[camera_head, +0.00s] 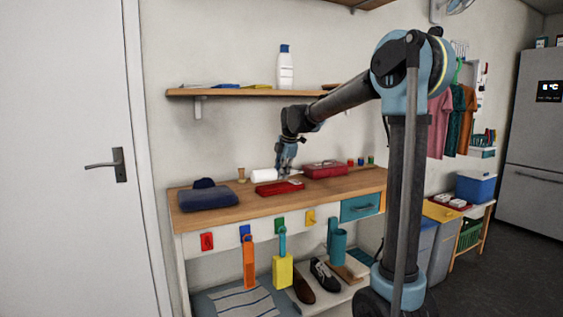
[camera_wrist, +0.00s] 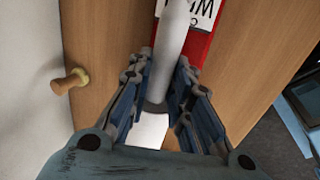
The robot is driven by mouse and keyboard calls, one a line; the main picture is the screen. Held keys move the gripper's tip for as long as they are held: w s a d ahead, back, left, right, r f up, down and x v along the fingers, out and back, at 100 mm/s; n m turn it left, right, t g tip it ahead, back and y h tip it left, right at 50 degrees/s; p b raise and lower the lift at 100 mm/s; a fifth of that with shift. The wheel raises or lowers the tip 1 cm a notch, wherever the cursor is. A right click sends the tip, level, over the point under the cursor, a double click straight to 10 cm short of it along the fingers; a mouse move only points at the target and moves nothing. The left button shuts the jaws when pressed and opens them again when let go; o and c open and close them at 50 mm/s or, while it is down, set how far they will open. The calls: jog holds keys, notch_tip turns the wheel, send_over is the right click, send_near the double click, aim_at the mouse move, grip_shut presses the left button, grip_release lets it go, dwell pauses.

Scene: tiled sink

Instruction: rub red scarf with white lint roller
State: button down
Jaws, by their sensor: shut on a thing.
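My gripper (camera_head: 286,170) is above the wooden worktop, shut on the white lint roller (camera_head: 263,175). In the wrist view, the white handle of the lint roller (camera_wrist: 172,45) runs between the fingers of my gripper (camera_wrist: 165,85), with a broader white part below. The red scarf (camera_head: 278,188) lies flat on the worktop just below and in front of the roller. A red piece with a white lettered patch, apparently the scarf (camera_wrist: 198,48), shows beyond the fingers. I cannot tell whether roller and scarf touch.
A wooden peg-like item (camera_head: 241,175) stands left of the roller. A navy folded cloth (camera_head: 207,197) lies at the worktop's left. A red box (camera_head: 325,170) sits behind and right of the scarf. A wall shelf (camera_head: 240,91) with a white bottle (camera_head: 285,68) is above.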

jog(key=shift+w+d+r, duration=0.1)
jog(key=shift+r, duration=2.65)
